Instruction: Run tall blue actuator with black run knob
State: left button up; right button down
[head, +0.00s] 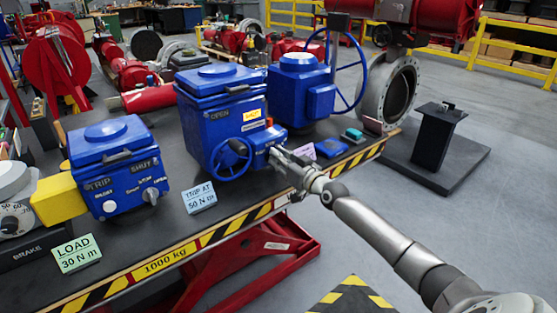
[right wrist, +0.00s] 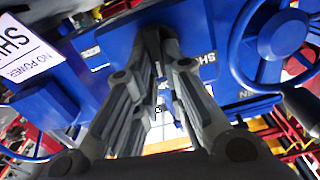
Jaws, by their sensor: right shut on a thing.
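The tall blue actuator (head: 215,105) stands on the bench, with a handwheel (head: 230,160) low on its front and a smaller control box (head: 260,142) beside the wheel. My right gripper (head: 280,158) reaches the front of that box from the right. In the right wrist view its fingers (right wrist: 160,42) converge against the blue face and are shut on a dark thing, which I take to be the black run knob. The fingers hide most of the knob, so its pointer setting cannot be read. My left gripper is not in view.
A short blue actuator (head: 112,165) with a yellow block (head: 58,201) stands to the left. Another blue actuator (head: 300,92) with a large handwheel is behind. Cards reading TRIP AT 50 N m (head: 199,198) and LOAD 30 N m (head: 77,253) stand along the bench's front.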

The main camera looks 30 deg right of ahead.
jog(key=m, duration=0.1)
jog(key=m+b, duration=0.1)
jog(key=m, duration=0.2)
jog(key=shift+d+f, duration=0.2)
jog(key=shift+d, duration=0.1)
jog(key=shift+d+m+b, duration=0.15)
jog(key=shift+m+b, duration=0.4)
jog(key=shift+m, duration=1.05)
jog(key=c, duration=1.5)
grip_release()
jog(key=s+d, duration=0.1)
jog(key=s, duration=1.1)
